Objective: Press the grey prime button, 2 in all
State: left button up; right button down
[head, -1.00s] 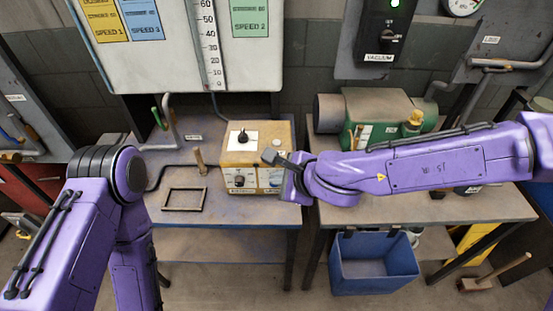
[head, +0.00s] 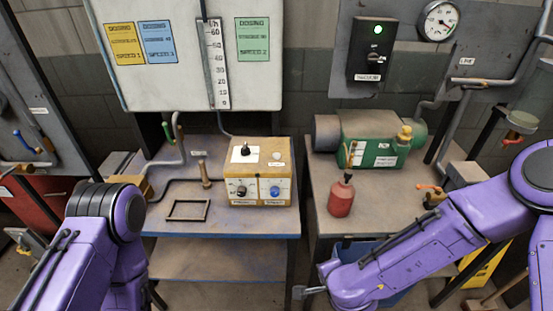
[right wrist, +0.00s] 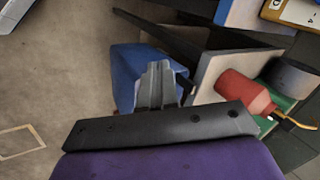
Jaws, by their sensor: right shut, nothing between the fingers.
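The yellow control box (head: 260,171) stands on the left bench. A small round pale grey button (head: 277,156) sits on the right of its top, beside a white plate with a black switch (head: 244,151). Its label is too small to read. My right gripper (head: 303,292) is low in front of the benches, well apart from the box. In the right wrist view its fingers (right wrist: 155,85) are together and empty. My left arm shows at the left, but its gripper is out of view.
The box front has a black knob (head: 241,192) and a blue knob (head: 275,193). A red bottle (head: 341,196) and a green pump (head: 368,140) stand on the right bench. A blue bin (right wrist: 135,75) is under it. An empty frame (head: 187,210) lies left of the box.

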jog(key=s+d+f+n+g+h+b, duration=0.3)
jog(key=s+d+f+n, duration=0.4)
jog(key=s+d+f, duration=1)
jog(key=shift+s+d+f+h+b, duration=0.3)
jog(key=shift+s+f+h+b, duration=0.2)
jog(key=shift+s+b, duration=0.55)
jog(key=shift+s, duration=0.2)
